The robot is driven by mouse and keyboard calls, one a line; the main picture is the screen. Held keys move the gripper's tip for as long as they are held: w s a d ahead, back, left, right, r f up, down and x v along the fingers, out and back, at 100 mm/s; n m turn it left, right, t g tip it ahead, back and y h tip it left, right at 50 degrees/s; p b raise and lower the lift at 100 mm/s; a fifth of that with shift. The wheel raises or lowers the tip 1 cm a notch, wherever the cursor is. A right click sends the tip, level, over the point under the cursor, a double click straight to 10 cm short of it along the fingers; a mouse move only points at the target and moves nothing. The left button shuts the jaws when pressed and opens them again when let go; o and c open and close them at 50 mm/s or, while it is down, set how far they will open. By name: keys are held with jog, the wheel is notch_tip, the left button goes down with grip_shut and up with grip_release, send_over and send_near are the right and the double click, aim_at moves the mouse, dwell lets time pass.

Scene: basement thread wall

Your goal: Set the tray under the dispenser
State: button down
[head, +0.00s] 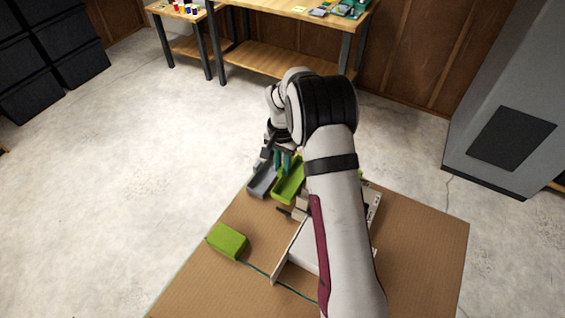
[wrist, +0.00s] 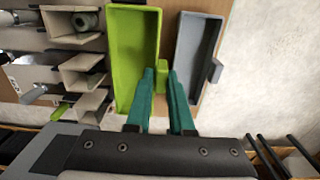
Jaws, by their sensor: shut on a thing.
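A lime-green tray (head: 289,184) lies beside a grey tray (head: 263,179) at the far edge of the brown board. In the wrist view the green tray (wrist: 133,50) is empty, with a small tab on its right side. My gripper (wrist: 161,73) has its teal fingers on either side of this tab and is shut on it. The grey tray (wrist: 196,55) is empty and lies right of the fingers. Beige open-ended chutes (wrist: 82,70), seemingly the dispenser's, stand left of the green tray. I cannot tell whether the green tray is lifted.
A lime-green box (head: 228,241) with a dark cable sits on the brown board (head: 420,250) at left. A white panel (head: 298,250) stands mid-board, partly hidden by my arm. The board's right side is bare. A workbench (head: 270,60) stands at the back.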

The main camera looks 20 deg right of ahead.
jog(key=shift+f, duration=0.15)
jog(key=shift+f, duration=1.15)
jog(key=c, duration=0.7)
grip_release()
jog(key=shift+r, duration=0.1)
notch_tip(320, 180, up, 7)
jog(key=shift+f, duration=0.1)
